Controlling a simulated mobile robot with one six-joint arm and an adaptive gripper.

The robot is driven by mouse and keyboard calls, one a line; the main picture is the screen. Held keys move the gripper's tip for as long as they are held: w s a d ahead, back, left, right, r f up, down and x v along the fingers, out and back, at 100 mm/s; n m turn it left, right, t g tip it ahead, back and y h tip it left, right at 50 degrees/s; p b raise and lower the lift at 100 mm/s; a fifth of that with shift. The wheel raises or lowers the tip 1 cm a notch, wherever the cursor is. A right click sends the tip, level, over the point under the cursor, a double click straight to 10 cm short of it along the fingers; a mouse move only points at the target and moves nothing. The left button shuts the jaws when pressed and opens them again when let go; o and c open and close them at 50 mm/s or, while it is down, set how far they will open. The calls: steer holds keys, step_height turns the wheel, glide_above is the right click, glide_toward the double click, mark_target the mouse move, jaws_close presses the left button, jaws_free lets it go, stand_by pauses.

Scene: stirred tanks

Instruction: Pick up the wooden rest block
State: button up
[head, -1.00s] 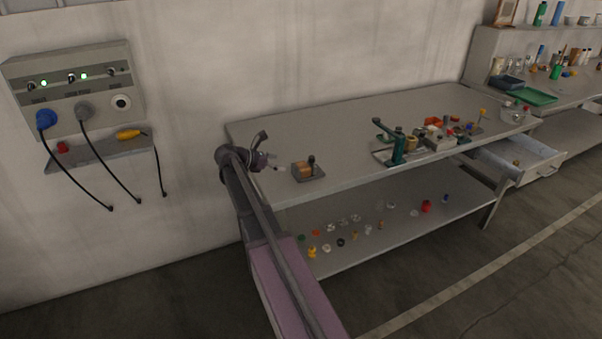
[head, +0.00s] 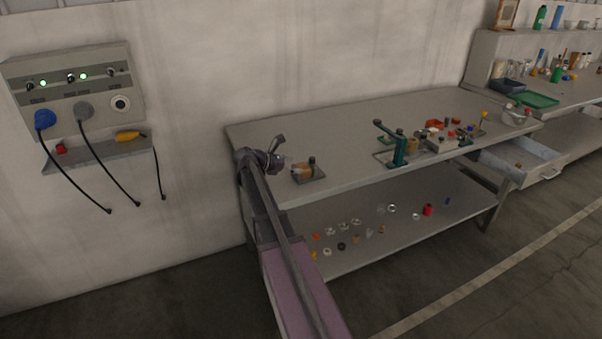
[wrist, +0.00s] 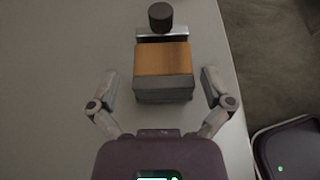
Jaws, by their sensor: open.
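The wooden rest block (wrist: 163,59) shows in the wrist view as an orange-brown wooden top on a grey body. A dark round knob (wrist: 161,16) stands just beyond it. In the head view the block (head: 301,169) sits near the left end of the workbench. My gripper (wrist: 159,84) is open and empty, its two fingers spread to the left and right of the block's near end. I cannot tell whether either finger touches it. In the head view my gripper (head: 279,152) is at the block's left.
The workbench (head: 350,131) has clear room to the left and middle. A green lever press (head: 398,150) and a cluster of small parts stand farther right. An open drawer (head: 519,161) juts out at the right. Several small items lie on the lower shelf (head: 400,223).

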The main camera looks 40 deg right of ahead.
mark_target(304, 166)
steer(key=shift+b+x, duration=0.75)
steer(key=shift+x, duration=1.55)
steer(key=shift+r, duration=0.1)
steer(key=c, duration=0.9)
